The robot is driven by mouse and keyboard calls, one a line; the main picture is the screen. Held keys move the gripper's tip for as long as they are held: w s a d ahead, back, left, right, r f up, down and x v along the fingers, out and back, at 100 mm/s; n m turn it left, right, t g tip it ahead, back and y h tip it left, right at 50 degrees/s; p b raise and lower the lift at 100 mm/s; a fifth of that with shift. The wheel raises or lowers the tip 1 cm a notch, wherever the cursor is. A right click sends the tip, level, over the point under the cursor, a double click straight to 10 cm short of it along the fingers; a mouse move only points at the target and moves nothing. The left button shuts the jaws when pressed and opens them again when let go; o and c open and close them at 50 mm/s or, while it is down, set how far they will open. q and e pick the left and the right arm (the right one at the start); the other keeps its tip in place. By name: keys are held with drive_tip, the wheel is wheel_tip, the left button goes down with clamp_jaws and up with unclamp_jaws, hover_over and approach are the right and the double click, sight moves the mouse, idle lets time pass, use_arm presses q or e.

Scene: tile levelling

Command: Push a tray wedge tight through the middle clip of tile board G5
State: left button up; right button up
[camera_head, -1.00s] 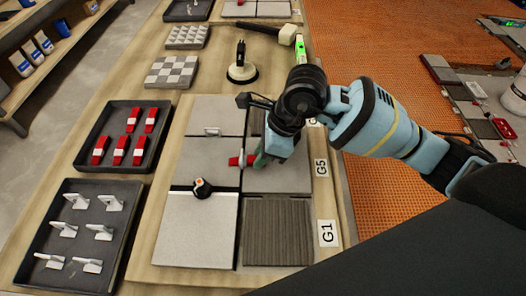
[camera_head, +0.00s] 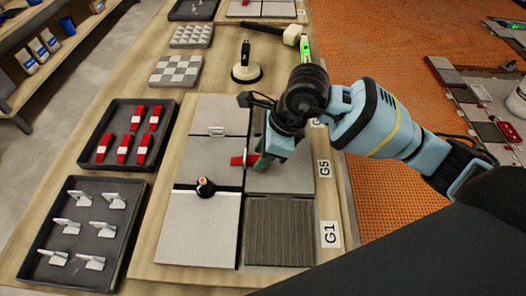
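Tile board G5 (camera_head: 325,170) has light grey tiles (camera_head: 206,227) on its left and darker tiles on its right. A red wedge (camera_head: 237,161) lies across the joint near the board's middle, its red end pointing left. The middle clip is not clearly seen there; a pale part shows beside the red. My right gripper (camera_head: 263,160) is low over the board, right at the wedge's right end. Its fingers are partly hidden by its own body, so I cannot tell whether they grip the wedge or only touch it. My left gripper is not in view.
A black tray (camera_head: 83,160) holds several red wedges; another (camera_head: 30,272) holds several white clips. A white clip (camera_head: 216,131) and a small black round-topped thing (camera_head: 205,187) stand on the board. A suction cup (camera_head: 246,74), mallet (camera_head: 285,34) and tile samples (camera_head: 175,72) lie beyond.

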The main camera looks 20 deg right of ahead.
drive_tip(key=shift+o, duration=0.4)
drive_tip(key=shift+d, duration=0.1)
drive_tip(key=v, duration=0.7)
drive_tip(key=shift+r, duration=0.35)
drive_tip(key=shift+d, duration=0.1)
